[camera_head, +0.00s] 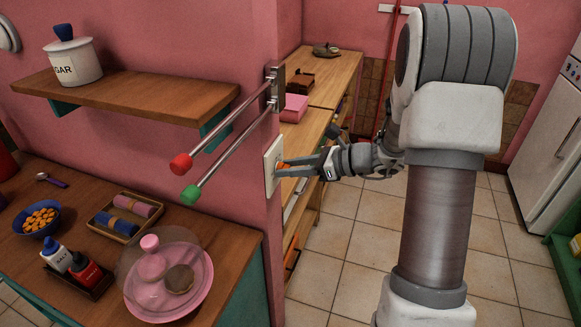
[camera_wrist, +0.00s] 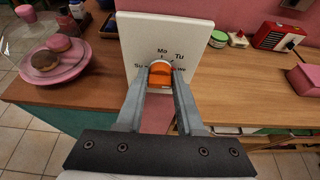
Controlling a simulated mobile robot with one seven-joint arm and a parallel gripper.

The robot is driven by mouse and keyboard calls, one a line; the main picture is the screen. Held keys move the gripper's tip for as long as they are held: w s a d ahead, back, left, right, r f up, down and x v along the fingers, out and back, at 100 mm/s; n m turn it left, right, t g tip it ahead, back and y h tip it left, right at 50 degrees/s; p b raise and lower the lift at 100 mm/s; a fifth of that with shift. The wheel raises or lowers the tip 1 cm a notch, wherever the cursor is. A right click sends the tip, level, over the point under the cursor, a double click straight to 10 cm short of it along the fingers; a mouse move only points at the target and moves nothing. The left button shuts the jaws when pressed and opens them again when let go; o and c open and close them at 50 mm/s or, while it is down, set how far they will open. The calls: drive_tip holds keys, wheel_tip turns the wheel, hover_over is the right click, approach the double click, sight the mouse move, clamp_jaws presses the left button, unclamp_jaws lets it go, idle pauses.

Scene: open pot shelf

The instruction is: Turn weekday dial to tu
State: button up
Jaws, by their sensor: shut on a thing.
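The weekday dial is a white plate (camera_wrist: 142,32) on the end of the pink wall, with an orange knob (camera_wrist: 161,80) at its centre. In the wrist view, Mo shows above the knob, Tu to the upper right, Su to the left and We to the right. The lower plate is hidden behind my fingers. I cannot tell for sure which day the knob points to. In the head view the plate (camera_head: 271,167) is seen nearly edge-on. My gripper (camera_head: 284,168) reaches it from the right, its fingers shut on the orange knob, one on each side.
Two metal rods with red (camera_head: 181,166) and green (camera_head: 191,195) ends stick out above the dial. A wooden shelf (camera_head: 125,93) with a sugar pot is at left. A counter with a pink cake plate (camera_head: 204,281) lies below it. Tiled floor is open at right.

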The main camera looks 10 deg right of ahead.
drive_tip(key=shift+f+b, duration=0.15)
drive_tip(key=shift+b, duration=0.3)
clamp_jaws()
drive_tip(key=n+t+b, duration=0.1)
drive_tip(key=n+b, duration=0.1)
drive_tip(key=b, duration=0.3)
drive_tip(key=n+t+h+b, duration=0.1)
drive_tip(key=n+b, duration=0.1)
drive_tip(key=b, duration=0.4)
drive_tip(key=n+t+b, duration=0.1)
drive_tip(key=n+b, duration=0.1)
drive_tip(key=b, duration=0.4)
drive_tip(key=shift+s+a+f+t+h, duration=0.15)
drive_tip(key=shift+s+t+h, duration=0.15)
drive_tip(key=shift+t, duration=0.1)
drive_tip(key=shift+b, duration=0.3)
drive_tip(key=o, duration=1)
unclamp_jaws()
drive_tip(key=p+v, duration=0.3)
drive_tip(key=v, duration=1.4)
drive_tip(key=shift+s+r, duration=0.15)
drive_tip(key=shift+r, duration=0.1)
